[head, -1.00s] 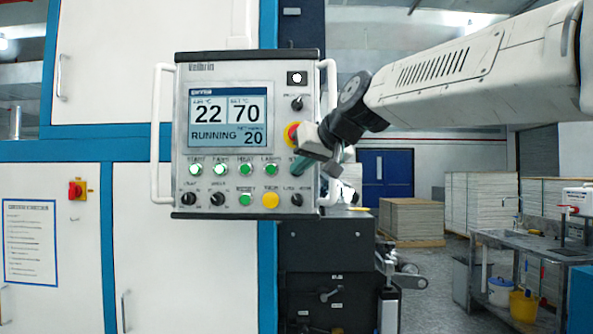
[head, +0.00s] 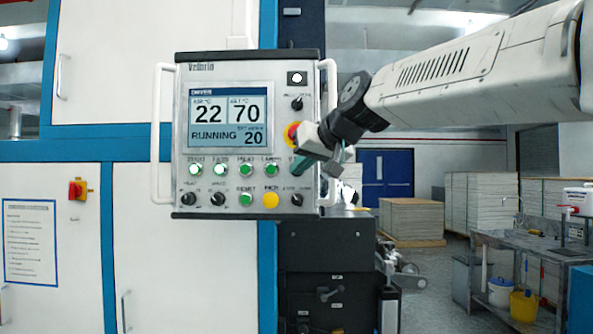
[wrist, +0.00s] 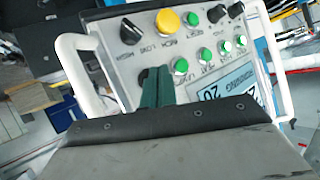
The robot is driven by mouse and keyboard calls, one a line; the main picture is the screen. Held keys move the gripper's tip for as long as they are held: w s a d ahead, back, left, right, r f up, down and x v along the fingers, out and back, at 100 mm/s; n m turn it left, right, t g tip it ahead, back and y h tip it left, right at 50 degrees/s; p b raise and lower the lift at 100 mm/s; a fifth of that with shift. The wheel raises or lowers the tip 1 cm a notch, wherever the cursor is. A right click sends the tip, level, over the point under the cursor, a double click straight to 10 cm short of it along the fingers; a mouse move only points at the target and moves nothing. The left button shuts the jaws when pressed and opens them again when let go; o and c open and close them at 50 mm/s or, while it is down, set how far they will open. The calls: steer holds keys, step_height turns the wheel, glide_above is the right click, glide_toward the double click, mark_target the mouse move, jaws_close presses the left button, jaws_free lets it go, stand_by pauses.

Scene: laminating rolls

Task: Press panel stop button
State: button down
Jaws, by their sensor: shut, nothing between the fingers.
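The control panel (head: 225,73) faces me in the head view and shows upside down in the wrist view (wrist: 133,73). Its screen (head: 228,117) reads RUNNING, with 22, 70 and 20. A row of lit green buttons (head: 246,169) runs below the screen. My gripper (head: 297,167) is shut and empty, with its dark green fingers over the right end of that row. In the wrist view the fingers (wrist: 155,73) cover the spot beside the last visible green button (wrist: 181,66). The button there is hidden, so I cannot tell whether the fingertips touch it.
A red knob on a yellow ring (head: 292,131) sits just above my gripper, partly covered. A yellow button (head: 271,200) and black selector knobs (head: 297,199) lie below. White handles (head: 156,135) flank the panel. Stacked boards (head: 411,218) and a sink bench (head: 530,245) stand at right.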

stand_by(0.3)
steer(key=shift+w, duration=0.4)
steer(key=shift+w, duration=0.4)
stand_by(0.6)
steer(key=shift+s, duration=0.8)
steer(key=shift+s, duration=0.1)
steer(key=s, duration=0.4)
steer(key=shift+s, duration=0.4)
stand_by(0.6)
